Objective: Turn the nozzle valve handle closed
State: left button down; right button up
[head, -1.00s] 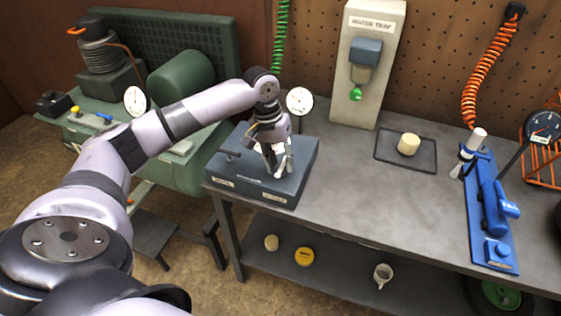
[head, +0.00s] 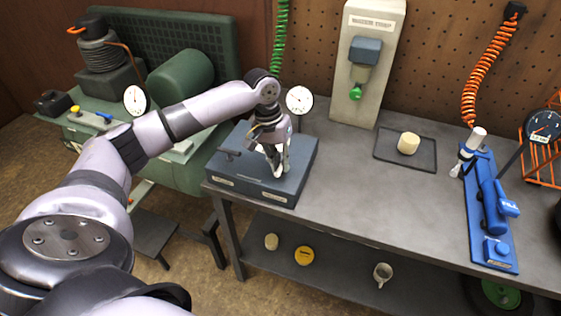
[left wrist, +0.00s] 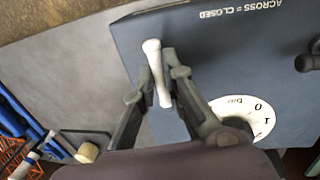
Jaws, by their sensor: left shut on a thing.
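The white valve handle (left wrist: 156,72) is a slim lever on top of a dark blue-grey box (head: 302,165) at the left end of the bench. My left gripper (head: 272,172) reaches down over the box and is shut on the handle. In the left wrist view the handle lies between the two fingertips of my left gripper (left wrist: 160,85). A label on the box reads "ACROSS = CLOSED" (left wrist: 240,10). In the head view the gripper mostly hides the handle. My right gripper is not in view.
A white pressure gauge (head: 299,100) stands close behind my left gripper. A dark fitting (head: 231,155) sticks up on the box's left. A tray (head: 380,157) with a cream cylinder (head: 408,143) and a blue tool (head: 492,215) lie further right. The mid-bench is clear.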

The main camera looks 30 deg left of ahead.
pick_arm(q)
jog(key=shift+r+p, duration=0.1)
jog(key=shift+p, duration=0.35)
jog(key=m+g+p, duration=0.1)
jog(key=m+p, duration=0.2)
jog(key=p, duration=0.2)
jog(key=shift+r+m, duration=0.15)
jog(key=shift+m, duration=0.25)
jog(key=m+p, duration=0.2)
jog(key=shift+w+m, duration=0.1)
jog(key=shift+m, duration=0.2)
jog(key=m+p, duration=0.1)
jog(key=m, duration=0.1)
jog(key=shift+m+g, duration=0.4)
jog(key=m, duration=0.1)
jog(key=m+p, duration=0.1)
jog(key=shift+f+m+y, duration=0.2)
jog(key=shift+m+y, duration=0.1)
jog(key=shift+y, duration=0.1)
jog(key=m+g+y+p, duration=0.1)
jog(key=m, duration=0.5)
jog(key=shift+w, duration=0.15)
